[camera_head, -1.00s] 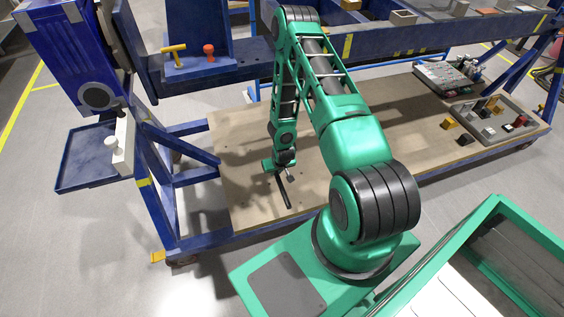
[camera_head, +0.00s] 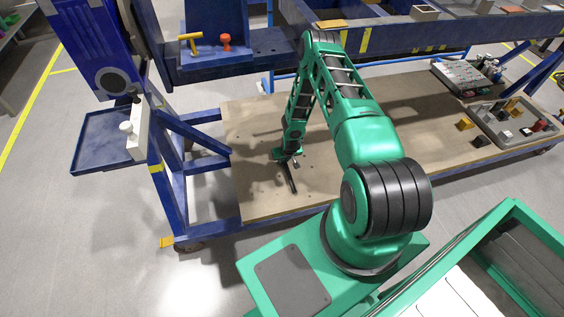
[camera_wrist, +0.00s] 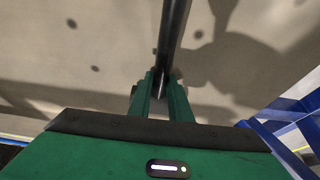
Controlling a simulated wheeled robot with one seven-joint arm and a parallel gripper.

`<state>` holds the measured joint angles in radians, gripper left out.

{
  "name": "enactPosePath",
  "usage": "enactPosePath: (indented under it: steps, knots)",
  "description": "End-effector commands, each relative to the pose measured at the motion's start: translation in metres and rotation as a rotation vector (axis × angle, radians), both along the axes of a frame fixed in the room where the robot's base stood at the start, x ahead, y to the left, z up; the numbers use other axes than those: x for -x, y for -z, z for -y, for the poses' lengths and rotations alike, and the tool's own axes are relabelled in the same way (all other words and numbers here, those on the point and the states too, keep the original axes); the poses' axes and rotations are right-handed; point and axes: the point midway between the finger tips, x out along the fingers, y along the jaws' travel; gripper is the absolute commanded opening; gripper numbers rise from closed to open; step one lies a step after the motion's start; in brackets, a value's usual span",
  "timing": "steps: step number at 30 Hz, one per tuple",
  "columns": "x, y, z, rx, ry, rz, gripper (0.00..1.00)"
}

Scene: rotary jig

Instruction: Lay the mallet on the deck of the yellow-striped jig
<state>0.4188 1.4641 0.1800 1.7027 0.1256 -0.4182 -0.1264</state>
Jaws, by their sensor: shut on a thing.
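My gripper (camera_head: 287,158) is over the left part of the tan board deck (camera_head: 400,121) of the blue jig frame, which has yellow stripes. It is shut on a dark rod, apparently the mallet (camera_head: 291,180). In the wrist view the rod (camera_wrist: 175,35) runs up from between my fingers (camera_wrist: 161,95) and out of the top of the picture. A mallet head cannot be made out clearly. Whether the rod touches the board or hangs above it, I cannot tell.
A blue ledge (camera_head: 271,39) with a yellow T-shaped handle (camera_head: 189,42) and a red knob (camera_head: 226,42) is behind. A grey tray (camera_head: 493,132) of small parts and another loaded tray (camera_head: 458,74) stand on the board's right. The board's middle is clear.

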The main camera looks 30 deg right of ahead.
Motion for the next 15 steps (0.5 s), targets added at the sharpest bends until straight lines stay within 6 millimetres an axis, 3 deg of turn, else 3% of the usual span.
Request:
enactPosePath:
  steps: [11,12,14,15]
  knots:
    - [-0.0005,0.0062,0.0003,0.002,-0.001,0.002,0.0]
    - [-0.0001,0.0064,0.0002,0.002,-0.001,0.001,0.25]
    - [0.0,0.0063,0.0002,0.002,-0.001,0.001,0.36]
    - [-0.0001,0.0063,0.0002,0.002,-0.001,0.001,0.36]
